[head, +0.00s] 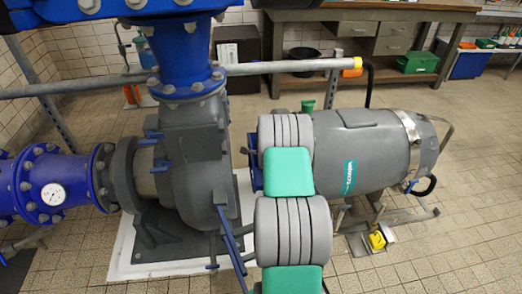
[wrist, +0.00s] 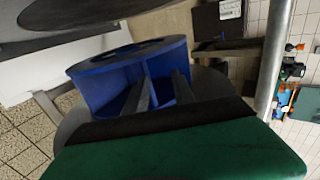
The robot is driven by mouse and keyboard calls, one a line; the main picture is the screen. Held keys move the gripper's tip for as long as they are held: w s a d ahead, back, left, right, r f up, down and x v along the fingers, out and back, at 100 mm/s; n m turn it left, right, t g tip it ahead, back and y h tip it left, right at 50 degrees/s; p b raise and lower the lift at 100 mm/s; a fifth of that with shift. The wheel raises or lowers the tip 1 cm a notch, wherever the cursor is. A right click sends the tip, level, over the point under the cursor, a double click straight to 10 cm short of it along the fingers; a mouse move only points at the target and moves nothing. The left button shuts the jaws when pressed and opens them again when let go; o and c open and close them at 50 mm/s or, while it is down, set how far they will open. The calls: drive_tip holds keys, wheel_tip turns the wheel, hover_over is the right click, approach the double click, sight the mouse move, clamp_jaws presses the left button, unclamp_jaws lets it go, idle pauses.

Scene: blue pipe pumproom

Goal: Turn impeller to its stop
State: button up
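The blue impeller (wrist: 95,82) fills the middle of the wrist view, with a round flat face, a dark centre and upright vanes. My gripper (wrist: 160,88) reaches its two grey fingers to the impeller. The fingers stand apart, with a blue vane between or just behind them. I cannot tell whether they touch it. In the head view my grey and green arm hides the gripper and most of the impeller. Only a blue edge (head: 256,178) shows left of the arm, between the pump casing (head: 195,175) and the motor (head: 365,150).
A grey rail (head: 280,67) with a yellow end runs behind the pump. Blue flanged pipes (head: 70,185) with a gauge stand at the left. Blue rods (head: 230,235) stick out near the casing front. A workbench (head: 350,30) stands at the back. Tiled floor is open at the right.

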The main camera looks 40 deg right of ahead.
drive_tip(key=p+v, duration=0.1)
drive_tip(key=v, duration=0.6)
drive_tip(key=shift+s+a+p, duration=0.2)
drive_tip(key=shift+s+p, duration=0.1)
drive_tip(key=shift+r, duration=0.15)
drive_tip(key=s+a+r+n+g+y+p, duration=0.15)
drive_tip(key=a+r+n+p, duration=0.4)
drive_tip(key=a+r, duration=0.55)
drive_tip(key=s+a+r+n+g+y+p, duration=0.15)
drive_tip(key=a+r+n+p, duration=0.25)
drive_tip(key=a+r+n, duration=0.55)
drive_tip(key=s+a+r+n+g+y+p, duration=0.1)
drive_tip(key=s+a+r+n+p, duration=0.2)
drive_tip(key=s+a+r, duration=0.3)
drive_tip(key=s+a+r+n+g+y+p, duration=0.1)
drive_tip(key=s+a+r+n+p, duration=0.3)
drive_tip(key=s+a, duration=0.6)
wheel_tip(320, 180, up, 3)
drive_tip(key=s+n, duration=0.2)
drive_tip(key=s, duration=0.1)
drive_tip(key=shift+g, duration=0.4)
